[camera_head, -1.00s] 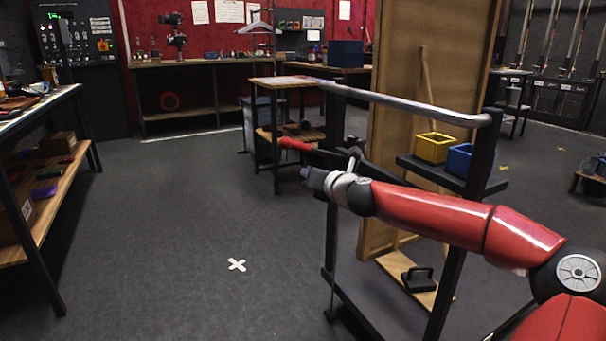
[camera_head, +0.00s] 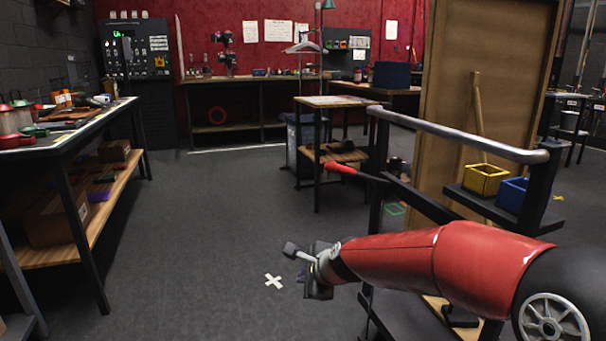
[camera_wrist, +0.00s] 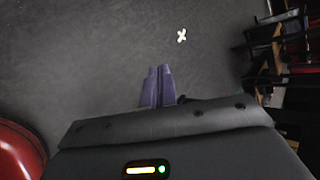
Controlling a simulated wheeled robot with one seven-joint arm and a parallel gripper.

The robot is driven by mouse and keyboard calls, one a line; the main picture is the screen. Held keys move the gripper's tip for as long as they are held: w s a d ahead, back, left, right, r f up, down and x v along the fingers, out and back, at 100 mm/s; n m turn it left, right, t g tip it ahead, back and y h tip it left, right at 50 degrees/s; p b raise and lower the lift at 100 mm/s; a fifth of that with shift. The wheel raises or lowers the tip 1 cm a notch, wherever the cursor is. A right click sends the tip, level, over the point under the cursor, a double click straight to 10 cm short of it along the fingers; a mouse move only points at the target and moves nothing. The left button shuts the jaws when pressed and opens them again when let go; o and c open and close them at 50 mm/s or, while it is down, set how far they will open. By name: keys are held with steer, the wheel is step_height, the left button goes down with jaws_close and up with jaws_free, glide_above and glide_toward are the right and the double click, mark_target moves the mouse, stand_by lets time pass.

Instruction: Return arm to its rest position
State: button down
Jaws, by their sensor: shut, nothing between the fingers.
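My red arm (camera_head: 395,258) reaches in from the lower right of the head view, in front of the black cart (camera_head: 400,130) with the metal handle. My gripper (camera_wrist: 157,86) shows in the wrist view as two purple fingers close together, shut with nothing between them, over bare grey floor. In the head view the wrist end sits low, just right of a white cross mark on the floor (camera_head: 273,281); the fingers are mostly hidden there. The cross also shows in the wrist view (camera_wrist: 181,35), beyond the fingertips.
The cart carries a yellow bin (camera_head: 485,179) and a blue bin (camera_head: 512,194), with a wooden panel (camera_head: 480,80) behind. A workbench (camera_head: 70,140) with tools runs along the left. A small table (camera_head: 335,101) stands ahead. The floor (camera_head: 215,215) between is clear.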

steer(key=s+d+r+n+h, duration=0.1)
steer(key=s+d+n, duration=0.3)
steer(key=s, duration=0.6)
steer(key=s+d+r+n+g+h+p, duration=0.1)
steer(key=s+d+n, duration=0.4)
steer(key=s, duration=0.5)
steer(key=s+d+r+n+g+h+p, duration=0.1)
steer(key=s+d+r+n+h, duration=0.2)
steer(key=s+n, duration=0.5)
steer(key=shift+s+d+r, duration=0.65)
steer(key=shift+s+d, duration=0.45)
steer(key=shift+d, duration=0.15)
